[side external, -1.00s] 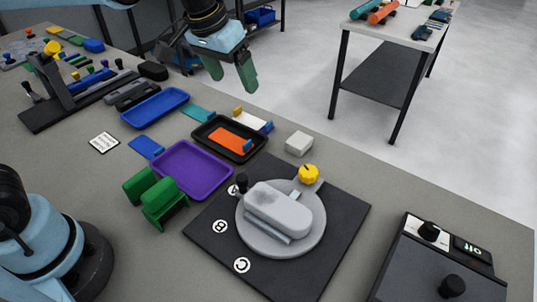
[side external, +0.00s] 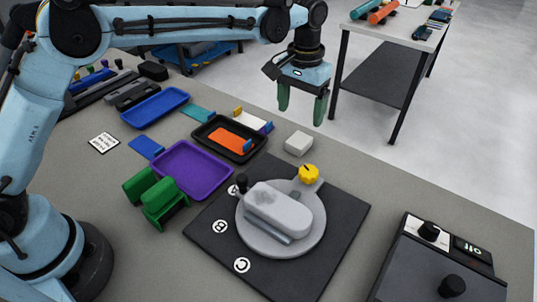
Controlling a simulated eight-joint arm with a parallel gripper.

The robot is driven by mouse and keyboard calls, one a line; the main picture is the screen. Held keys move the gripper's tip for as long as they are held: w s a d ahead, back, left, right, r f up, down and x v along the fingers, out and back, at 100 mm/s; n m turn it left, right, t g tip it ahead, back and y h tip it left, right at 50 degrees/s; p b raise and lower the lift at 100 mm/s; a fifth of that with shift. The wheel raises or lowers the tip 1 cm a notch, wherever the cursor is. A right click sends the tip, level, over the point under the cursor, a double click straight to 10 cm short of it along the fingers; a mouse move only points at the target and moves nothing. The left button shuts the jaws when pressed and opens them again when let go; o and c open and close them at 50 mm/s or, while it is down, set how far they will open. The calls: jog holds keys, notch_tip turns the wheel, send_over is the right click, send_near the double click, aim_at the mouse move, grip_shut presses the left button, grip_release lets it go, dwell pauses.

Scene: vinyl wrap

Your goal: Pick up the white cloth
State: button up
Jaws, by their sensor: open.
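A small off-white folded block (side external: 299,143), which looks like the white cloth, lies on the grey table behind the round grey turntable (side external: 253,245). My gripper (side external: 301,115) points down with its two green fingers spread apart and nothing between them. In the picture the fingertips are just above the off-white block. They look apart from it, but the exact height and depth cannot be told from this one view.
A rounded grey piece (side external: 278,208) sits on the turntable, with a yellow knob (side external: 309,174) close in front of the block. Left of the block are a black tray (side external: 200,135) with an orange card and a purple tray (side external: 215,187). The table's far edge runs close behind.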

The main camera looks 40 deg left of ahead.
aim_at(297, 141)
jog(key=f, duration=0.9)
jog(key=shift+w+a+f, duration=0.15)
jog(key=shift+w+f, duration=0.1)
jog(key=shift+f, duration=0.15)
jog(key=shift+c, duration=0.2)
jog(key=c, duration=1.1)
jog(key=shift+o, duration=0.2)
jog(key=shift+r, duration=0.15)
jog(key=shift+r, duration=0.55)
notch_tip(297, 141, up, 3)
jog(key=shift+f, duration=0.1)
jog(key=s+d+r, duration=0.2)
jog(key=s, duration=0.1)
jog(key=s+d+r, duration=0.2)
jog(key=d, duration=0.1)
jog(key=s+d+r, duration=0.2)
jog(key=s+r, duration=0.1)
jog(key=shift+s+d, duration=0.35)
jog(key=shift+d, duration=0.05)
